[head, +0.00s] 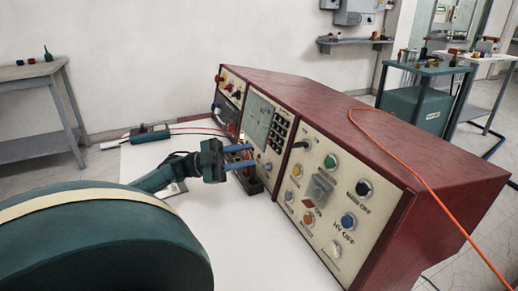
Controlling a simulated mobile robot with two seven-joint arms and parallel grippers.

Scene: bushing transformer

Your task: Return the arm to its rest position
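My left gripper (251,157) is over the white tabletop, in front of the control console (410,141). Its two blue fingers point right toward the console's face and stand apart, with nothing seen between them. A dark block-like object (253,183) stands just beyond and below the fingertips, against the console; I cannot tell whether the fingers touch it. My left arm comes in from the lower left, and its large dark green link hides part of the table. My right gripper is not in view.
The red console with buttons, knobs and a screen fills the right of the white table (240,250). An orange cable (405,162) lies over it. A handheld meter (149,133) with leads lies at the back left. Free tabletop is in front of the console.

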